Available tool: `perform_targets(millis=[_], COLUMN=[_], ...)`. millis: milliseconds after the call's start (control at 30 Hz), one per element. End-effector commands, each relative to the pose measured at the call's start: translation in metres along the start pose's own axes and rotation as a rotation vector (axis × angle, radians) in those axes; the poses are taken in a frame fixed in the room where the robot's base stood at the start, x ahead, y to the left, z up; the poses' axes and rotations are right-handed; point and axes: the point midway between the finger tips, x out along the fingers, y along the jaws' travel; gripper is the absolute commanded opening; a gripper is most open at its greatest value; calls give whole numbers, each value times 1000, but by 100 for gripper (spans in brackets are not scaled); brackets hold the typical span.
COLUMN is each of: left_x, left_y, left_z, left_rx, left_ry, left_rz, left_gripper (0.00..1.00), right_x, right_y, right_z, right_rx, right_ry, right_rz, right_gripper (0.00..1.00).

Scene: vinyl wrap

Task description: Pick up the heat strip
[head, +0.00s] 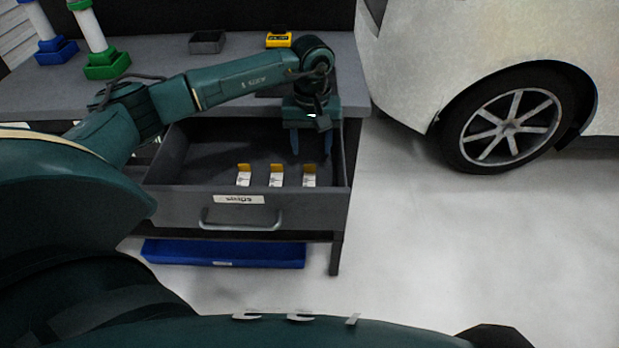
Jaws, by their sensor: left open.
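Three small white strips with orange tops stand in a row in the open grey drawer: a left one (243,175), a middle one (276,175) and a right one (309,175). They look like the heat strips; their print is too small to read. My left gripper (311,151) points down over the back right part of the drawer (190,203). Its two fingers are apart with nothing between them. It is behind the right strip in the picture and apart from it. My right gripper is not in view.
The workbench (140,98) carries a small dark tray (207,42), a yellow device (278,40) and blue and green stands at the far left. A blue bin (222,254) lies below the drawer. A white car (480,45) stands at right; the floor between is clear.

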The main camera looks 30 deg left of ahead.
Motion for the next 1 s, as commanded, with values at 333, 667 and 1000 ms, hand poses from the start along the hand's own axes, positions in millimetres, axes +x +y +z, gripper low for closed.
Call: perform_targets(millis=[333, 667, 1000], left_x=[31, 56, 56], left_y=[-4, -4, -4], left_z=[4, 4, 4], left_rx=[1, 0, 0], left_ry=[-3, 1, 1], left_rz=[-2, 1, 1], left_gripper=[51, 51, 30], right_x=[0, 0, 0], right_y=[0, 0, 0], right_z=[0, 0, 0], right_rx=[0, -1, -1], right_ry=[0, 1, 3], right_rz=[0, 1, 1], right_gripper=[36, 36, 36])
